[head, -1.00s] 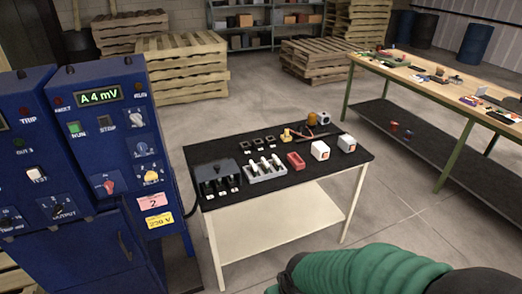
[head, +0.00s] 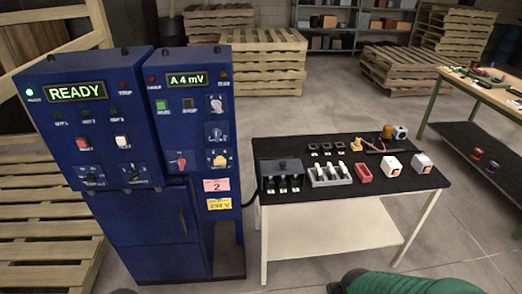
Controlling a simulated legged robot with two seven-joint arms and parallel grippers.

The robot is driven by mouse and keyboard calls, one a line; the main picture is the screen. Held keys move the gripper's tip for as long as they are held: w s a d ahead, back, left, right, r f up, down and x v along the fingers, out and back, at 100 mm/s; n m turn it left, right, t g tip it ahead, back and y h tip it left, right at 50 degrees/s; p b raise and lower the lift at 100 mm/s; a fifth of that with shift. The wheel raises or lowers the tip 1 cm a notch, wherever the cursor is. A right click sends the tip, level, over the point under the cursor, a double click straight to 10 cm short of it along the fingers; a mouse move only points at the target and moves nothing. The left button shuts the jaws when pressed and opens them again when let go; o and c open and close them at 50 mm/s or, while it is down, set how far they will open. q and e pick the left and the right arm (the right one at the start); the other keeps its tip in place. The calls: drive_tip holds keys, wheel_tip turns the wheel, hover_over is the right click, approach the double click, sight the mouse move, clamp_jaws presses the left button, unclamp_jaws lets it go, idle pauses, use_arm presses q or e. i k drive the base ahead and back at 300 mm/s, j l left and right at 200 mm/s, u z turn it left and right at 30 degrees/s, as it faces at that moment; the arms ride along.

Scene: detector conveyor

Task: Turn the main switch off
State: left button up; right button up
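A blue control cabinet (head: 122,215) stands at the left with two panels. The left panel has a "READY" display (head: 76,91), a red button (head: 83,143), a white button (head: 122,142) and two black rotary knobs (head: 91,176). The labels are too small to tell which is the main switch. Neither gripper is in view; a green-sleeved part of my arm shows at the bottom right.
Wooden pallets (head: 262,62) stand behind. A workbench (head: 462,82) is at the right.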

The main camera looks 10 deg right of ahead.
sight(181, 162)
drive_tip(key=i+j+u, duration=0.15)
drive_tip(key=j+u, duration=0.2)
drive_tip(key=i+j+u, duration=0.15)
drive_tip(key=j+u, duration=0.2)
drive_tip(key=i+j+u, duration=0.2)
drive_tip(key=u, duration=0.15)
